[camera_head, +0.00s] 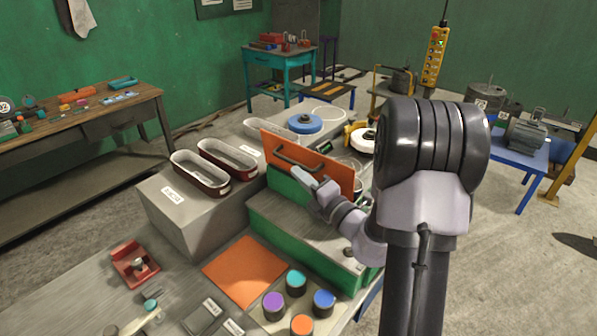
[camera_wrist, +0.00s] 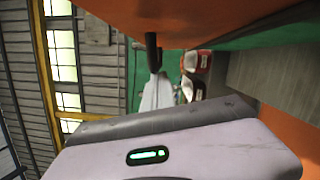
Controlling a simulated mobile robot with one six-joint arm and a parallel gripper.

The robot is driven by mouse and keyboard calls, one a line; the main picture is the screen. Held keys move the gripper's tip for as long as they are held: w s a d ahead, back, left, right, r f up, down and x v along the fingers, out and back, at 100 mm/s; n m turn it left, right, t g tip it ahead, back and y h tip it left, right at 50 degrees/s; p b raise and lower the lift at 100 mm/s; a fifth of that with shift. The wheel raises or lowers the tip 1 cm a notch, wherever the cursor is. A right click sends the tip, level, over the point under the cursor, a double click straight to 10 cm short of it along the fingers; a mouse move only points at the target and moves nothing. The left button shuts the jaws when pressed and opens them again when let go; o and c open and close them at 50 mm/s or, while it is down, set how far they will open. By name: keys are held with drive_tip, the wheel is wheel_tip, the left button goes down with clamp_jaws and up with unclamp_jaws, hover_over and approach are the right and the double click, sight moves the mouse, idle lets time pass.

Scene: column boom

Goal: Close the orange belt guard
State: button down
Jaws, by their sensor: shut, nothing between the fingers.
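The orange belt guard (camera_head: 325,167) is a flat panel with a dark bar handle (camera_head: 300,164). It stands steeply raised on the green machine body (camera_head: 283,184). My gripper (camera_head: 297,173) is shut and empty, in front of the panel just below the handle. In the wrist view the guard's orange face (camera_wrist: 190,18) fills the top. A dark handle post (camera_wrist: 152,52) comes down beside the fingertips (camera_wrist: 158,80). I cannot tell whether the fingers touch the handle or the panel. The guard's hinge is hidden.
Two dark-red oval bins (camera_head: 200,174) stand on a grey block left of the guard. An orange mat (camera_head: 245,270), several colored-top cylinders (camera_head: 295,284) and a red fixture (camera_head: 134,262) lie in front. A blue reel (camera_head: 304,123) and a yellow-and-white reel (camera_head: 362,138) sit behind the guard.

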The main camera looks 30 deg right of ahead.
sight(304, 149)
drive_tip(key=d+r+m+p, duration=0.1)
drive_tip(key=p, duration=0.3)
drive_tip(key=w+d+r+m+p, duration=0.1)
drive_tip(key=d+m+p, duration=0.1)
drive_tip(key=p, duration=0.3)
drive_tip(key=d+r+m+g+p, duration=0.1)
drive_tip(key=m+p, duration=0.1)
drive_tip(key=p, duration=0.3)
drive_tip(key=shift+w+d+r, duration=0.3)
drive_tip(key=shift+r, duration=0.05)
drive_tip(key=w+d+f+m+g+p, duration=0.1)
drive_tip(key=w+d+f+m+p, duration=0.1)
drive_tip(key=d+m+p, duration=0.2)
drive_tip(key=shift+w+d+p, duration=0.3)
drive_tip(key=shift+d+p, duration=0.7)
drive_tip(key=shift+d, duration=0.6)
drive_tip(key=shift+f, duration=0.1)
